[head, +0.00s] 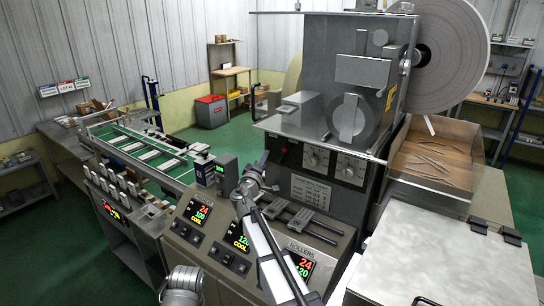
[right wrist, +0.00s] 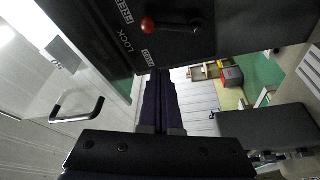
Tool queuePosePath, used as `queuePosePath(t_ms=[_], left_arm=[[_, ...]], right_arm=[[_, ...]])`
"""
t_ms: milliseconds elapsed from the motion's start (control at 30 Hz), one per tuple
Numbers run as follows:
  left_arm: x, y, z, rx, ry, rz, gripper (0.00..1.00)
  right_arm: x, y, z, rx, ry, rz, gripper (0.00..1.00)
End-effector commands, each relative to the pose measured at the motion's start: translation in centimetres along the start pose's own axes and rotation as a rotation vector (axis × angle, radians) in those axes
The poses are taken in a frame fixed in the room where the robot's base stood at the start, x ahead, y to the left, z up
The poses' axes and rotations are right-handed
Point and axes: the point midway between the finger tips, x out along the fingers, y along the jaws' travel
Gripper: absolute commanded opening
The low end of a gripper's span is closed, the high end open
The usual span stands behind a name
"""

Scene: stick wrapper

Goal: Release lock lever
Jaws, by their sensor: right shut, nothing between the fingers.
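The lock lever (right wrist: 178,26) shows in the right wrist view as a dark bar with a red knob at its left end. It sits on a dark panel (right wrist: 215,55) marked FREE and LOCK. My right gripper (right wrist: 160,74) is shut and empty, its dark fingers together below the red knob in that picture, with a visible gap from it. In the head view my right gripper (head: 263,160) is at the front of the grey machine (head: 330,150), left of its dials. My left gripper is not in view.
Below the gripper is the control console with lit displays (head: 240,236) and two dark rails (head: 300,222). A green conveyor (head: 140,150) is at left, a large paper roll (head: 450,50) at upper right. A black handle (right wrist: 78,110) on a clear panel shows in the right wrist view.

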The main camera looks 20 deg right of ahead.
Motion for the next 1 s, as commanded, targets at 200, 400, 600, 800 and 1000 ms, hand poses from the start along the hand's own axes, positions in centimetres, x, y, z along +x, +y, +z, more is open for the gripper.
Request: queuePosePath(t_ms=[200, 400, 600, 800, 1000], left_arm=[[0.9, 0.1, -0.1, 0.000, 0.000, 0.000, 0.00], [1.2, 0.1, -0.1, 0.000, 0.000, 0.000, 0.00], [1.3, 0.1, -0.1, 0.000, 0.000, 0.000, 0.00], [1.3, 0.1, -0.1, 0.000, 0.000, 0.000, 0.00], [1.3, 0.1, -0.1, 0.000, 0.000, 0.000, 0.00]], right_arm=[[-5.2, -0.1, 0.4, 0.002, 0.001, -0.001, 0.00], [-7.7, -0.1, 0.3, 0.001, 0.001, -0.001, 0.00], [-8.5, -0.1, 0.3, 0.000, 0.000, -0.001, 0.00], [-8.5, -0.1, 0.2, 0.001, 0.000, 0.000, 0.00], [-8.9, -0.3, 0.8, 0.014, -0.022, -0.012, 0.00]])
